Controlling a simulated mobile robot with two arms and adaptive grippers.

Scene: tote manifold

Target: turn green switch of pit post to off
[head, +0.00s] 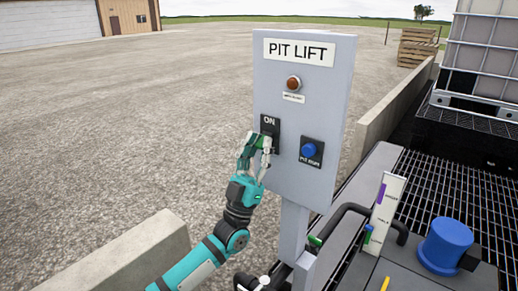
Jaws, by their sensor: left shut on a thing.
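The grey pit post (301,185) stands upright, with a box front labelled PIT LIFT. On its left side is a black switch plate (270,123) marked ON at the top. My left gripper (264,144) is in front of the lower part of this plate. Its fingers are shut on the green switch there and hide most of it, so I cannot tell which way the switch is turned. My right gripper is not in view.
A red-brown lamp (294,83) and a blue button (309,150) are on the same post. To the right are a dark grating (450,190), a blue cap (446,243) and a caged white tank (485,50). Low concrete walls (125,255) flank the post. Gravel lies open behind.

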